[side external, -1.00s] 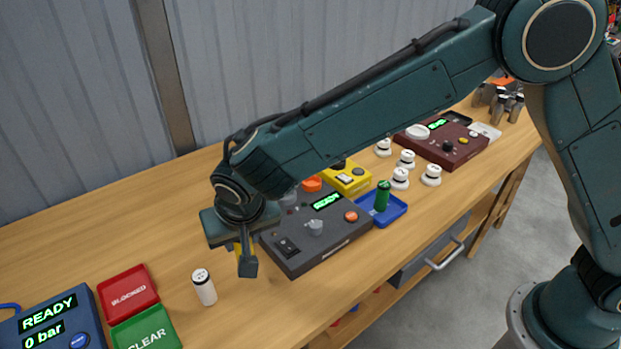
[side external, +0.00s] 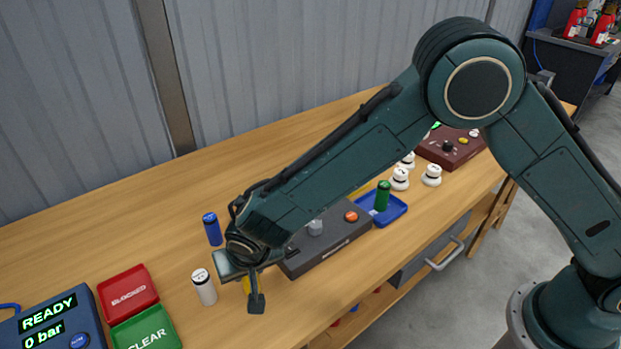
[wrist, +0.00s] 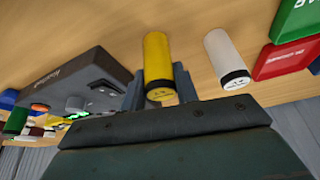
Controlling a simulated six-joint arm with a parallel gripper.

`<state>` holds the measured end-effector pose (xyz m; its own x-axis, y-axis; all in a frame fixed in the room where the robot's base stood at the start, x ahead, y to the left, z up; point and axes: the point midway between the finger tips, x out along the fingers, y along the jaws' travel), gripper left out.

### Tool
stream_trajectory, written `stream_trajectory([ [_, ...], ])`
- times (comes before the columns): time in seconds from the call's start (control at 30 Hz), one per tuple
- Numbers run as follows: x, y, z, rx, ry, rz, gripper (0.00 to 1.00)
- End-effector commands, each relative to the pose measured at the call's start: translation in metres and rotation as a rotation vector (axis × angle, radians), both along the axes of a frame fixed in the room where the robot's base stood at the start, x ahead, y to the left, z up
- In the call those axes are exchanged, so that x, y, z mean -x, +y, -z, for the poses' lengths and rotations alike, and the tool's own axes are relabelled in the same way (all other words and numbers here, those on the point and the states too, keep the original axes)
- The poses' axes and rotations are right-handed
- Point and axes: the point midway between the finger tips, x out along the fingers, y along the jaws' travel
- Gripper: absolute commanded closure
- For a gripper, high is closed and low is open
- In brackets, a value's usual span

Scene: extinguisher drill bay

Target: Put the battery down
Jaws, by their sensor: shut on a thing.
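My gripper (side external: 255,291) is shut on a yellow battery (wrist: 158,58), low over the front part of the wooden bench. In the side view only a small yellow piece (side external: 246,285) shows behind the finger. I cannot tell whether its lower end touches the bench. In the wrist view the two fingers flank the battery, with my gripper (wrist: 158,84) seen from behind. A white battery (side external: 204,288) stands upright just left of my gripper. A blue battery (side external: 212,229) stands further back. A green battery (side external: 382,197) stands in a blue tray (side external: 395,213).
A dark grey tester box (side external: 330,250) lies close to the right of my gripper. Red (side external: 128,290) and green (side external: 146,330) trays and a blue display unit (side external: 50,320) are at the left. White knobs (side external: 431,176) and a maroon box (side external: 458,150) are further right.

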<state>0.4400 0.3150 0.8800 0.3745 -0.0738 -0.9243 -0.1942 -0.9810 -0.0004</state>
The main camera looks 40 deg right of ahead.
Motion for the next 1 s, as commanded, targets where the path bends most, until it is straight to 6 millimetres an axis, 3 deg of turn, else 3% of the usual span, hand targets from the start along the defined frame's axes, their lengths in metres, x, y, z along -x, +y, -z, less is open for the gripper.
stream_trajectory([
  [0.5, -0.0003, -0.0001, 0.0085, -0.001, -0.001, 0.001, 0.96],
  [0.53, -0.0002, -0.0001, 0.0091, 0.000, -0.001, 0.000, 0.68],
  [0.63, -0.0001, 0.0000, 0.0087, -0.001, -0.001, 0.000, 0.48],
  [1.0, -0.0002, 0.0000, 0.0071, -0.001, -0.001, 0.001, 0.48],
])
